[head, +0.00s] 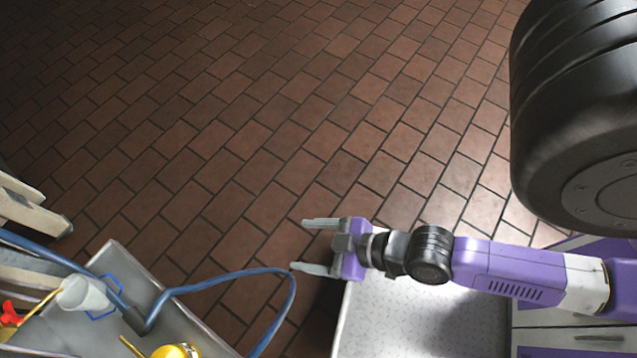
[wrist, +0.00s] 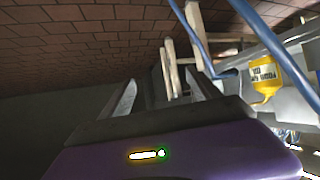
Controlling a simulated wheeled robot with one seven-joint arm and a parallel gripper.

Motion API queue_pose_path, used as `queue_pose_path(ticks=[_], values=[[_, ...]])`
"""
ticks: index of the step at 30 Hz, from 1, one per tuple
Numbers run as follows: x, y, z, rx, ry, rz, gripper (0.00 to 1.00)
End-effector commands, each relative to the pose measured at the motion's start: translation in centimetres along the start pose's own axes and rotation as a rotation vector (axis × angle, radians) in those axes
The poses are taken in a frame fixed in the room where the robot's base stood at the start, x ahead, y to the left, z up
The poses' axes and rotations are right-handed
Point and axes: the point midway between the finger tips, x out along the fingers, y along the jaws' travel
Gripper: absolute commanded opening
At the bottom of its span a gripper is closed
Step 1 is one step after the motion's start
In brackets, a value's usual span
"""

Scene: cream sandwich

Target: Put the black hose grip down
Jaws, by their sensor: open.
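The black hose grip (head: 136,320) is a short dark piece on the blue hose (head: 215,283), at the metal tray (head: 140,262) in the lower left of the head view. Whether it rests on the tray or hangs just above it I cannot tell. My gripper (head: 299,246) is open and empty, well to the right of the grip, over the tiled floor. The hose loops out toward my lower finger; whether they touch is unclear. The wrist view shows both spread fingers (wrist: 160,78) with nothing clearly between them, and blue hose (wrist: 275,40) to the right.
A white cup (head: 84,293) stands in the tray. A yellow bottle (head: 177,351) is at the bottom edge; it also shows in the wrist view (wrist: 266,76). Pale wooden bars (head: 30,208) are at far left. A speckled grey surface (head: 425,320) lies below my arm. The brick-tiled floor is clear.

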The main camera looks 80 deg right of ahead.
Motion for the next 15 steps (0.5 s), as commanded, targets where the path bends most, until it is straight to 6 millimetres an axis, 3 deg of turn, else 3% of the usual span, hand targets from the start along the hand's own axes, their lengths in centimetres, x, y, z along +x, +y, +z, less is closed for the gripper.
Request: queue_pose_path(ticks=[1,6,10,15], values=[[-2.4,0.3,-1.6,0.003,0.043,0.019,0.72],[-8.0,0.6,-7.5,0.024,0.197,0.036,0.72],[-10.2,0.4,-10.2,0.033,0.266,0.024,0.72],[-10.9,0.2,-11.1,0.038,0.290,0.017,0.72]])
